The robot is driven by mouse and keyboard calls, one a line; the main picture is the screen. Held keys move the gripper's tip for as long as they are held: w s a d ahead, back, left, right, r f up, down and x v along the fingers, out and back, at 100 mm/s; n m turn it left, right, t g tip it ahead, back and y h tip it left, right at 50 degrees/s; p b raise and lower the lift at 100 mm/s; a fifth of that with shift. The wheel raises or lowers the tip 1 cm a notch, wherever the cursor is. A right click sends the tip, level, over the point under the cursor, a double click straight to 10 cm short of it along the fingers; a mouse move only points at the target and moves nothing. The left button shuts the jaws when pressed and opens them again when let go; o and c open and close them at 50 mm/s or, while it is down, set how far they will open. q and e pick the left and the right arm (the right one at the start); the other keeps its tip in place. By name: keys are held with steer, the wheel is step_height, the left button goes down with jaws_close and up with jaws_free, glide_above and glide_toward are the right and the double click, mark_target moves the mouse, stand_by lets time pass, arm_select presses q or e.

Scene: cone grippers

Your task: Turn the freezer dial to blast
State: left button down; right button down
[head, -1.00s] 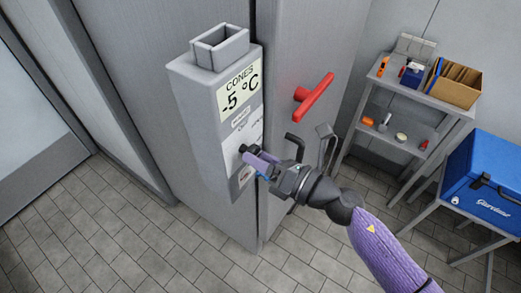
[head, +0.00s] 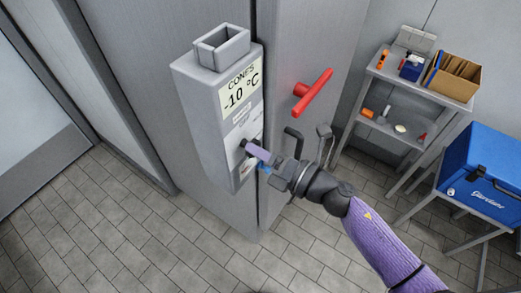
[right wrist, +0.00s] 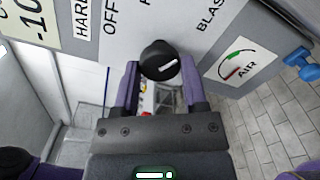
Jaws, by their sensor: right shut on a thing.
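The freezer's grey control box (head: 203,125) hangs on the wall with a display (head: 241,93) reading "CONES -10 °C". Its dial is a black knob (right wrist: 160,62) in the right wrist view, with a small white mark on its face. The label "BLAST" (right wrist: 210,18) is up and right of the dial, "OFF" (right wrist: 111,15) up and left, and "HARD" (right wrist: 82,18) farther left. My right gripper (head: 253,149) is shut on the dial, one finger on each side. I cannot tell which label the mark points at.
A red door handle (head: 312,93) sticks out right of the box, above my right arm. A grey shelf (head: 410,85) with small items and a blue cool box (head: 487,170) stand at the right. The tiled floor in front is clear.

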steer(key=shift+c, duration=0.7)
jaws_free()
steer(key=b+v, duration=0.1)
steer(key=v, duration=0.9)
steer(key=shift+b, duration=0.4)
steer(key=shift+f, duration=0.1)
